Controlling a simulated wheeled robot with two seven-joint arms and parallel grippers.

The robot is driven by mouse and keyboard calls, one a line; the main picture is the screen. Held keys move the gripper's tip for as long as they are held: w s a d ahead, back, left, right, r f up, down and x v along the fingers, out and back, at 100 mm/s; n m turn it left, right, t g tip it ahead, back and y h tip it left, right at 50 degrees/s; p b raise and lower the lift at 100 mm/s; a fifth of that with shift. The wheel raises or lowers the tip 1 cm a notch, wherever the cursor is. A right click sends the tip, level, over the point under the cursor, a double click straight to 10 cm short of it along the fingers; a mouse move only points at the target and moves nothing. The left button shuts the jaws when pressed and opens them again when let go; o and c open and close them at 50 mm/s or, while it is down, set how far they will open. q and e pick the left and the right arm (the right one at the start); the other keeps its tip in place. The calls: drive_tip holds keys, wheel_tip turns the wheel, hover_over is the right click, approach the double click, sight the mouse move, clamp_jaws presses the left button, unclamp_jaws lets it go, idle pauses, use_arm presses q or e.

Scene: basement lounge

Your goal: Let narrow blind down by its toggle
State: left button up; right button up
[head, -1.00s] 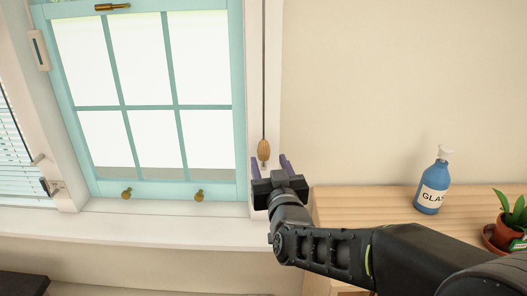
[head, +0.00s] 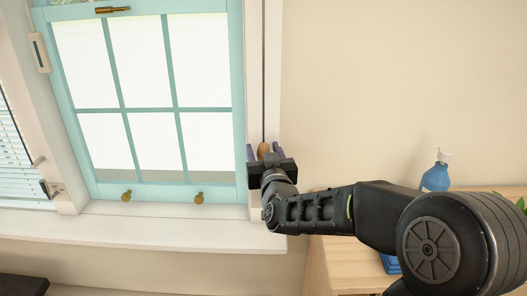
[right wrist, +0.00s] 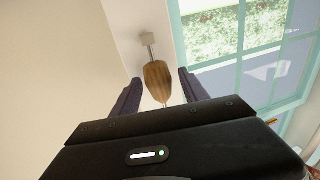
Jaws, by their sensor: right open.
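The blind's toggle (head: 263,150) is a wooden, acorn-shaped piece hanging on a thin dark cord (head: 264,80) at the right side of the window frame. My right gripper (head: 264,153) is open, with its two purple fingers on either side of the toggle. In the right wrist view the toggle (right wrist: 157,80) hangs between the open fingers, with visible gaps on both sides. The lower part of the toggle is hidden by the gripper in the head view. The narrow blind's slats cannot be made out above the window. My left gripper is not in view.
The blue-framed window (head: 178,107) has brass knobs and a white sill (head: 150,222) below it. A blue bottle (head: 436,178) stands on the wooden cabinet (head: 330,262) at right, partly behind my arm. Another slatted blind (head: 18,150) hangs at far left.

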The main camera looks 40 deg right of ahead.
drive_tip(key=shift+c, duration=0.4)
clamp_jaws()
idle(0.9)
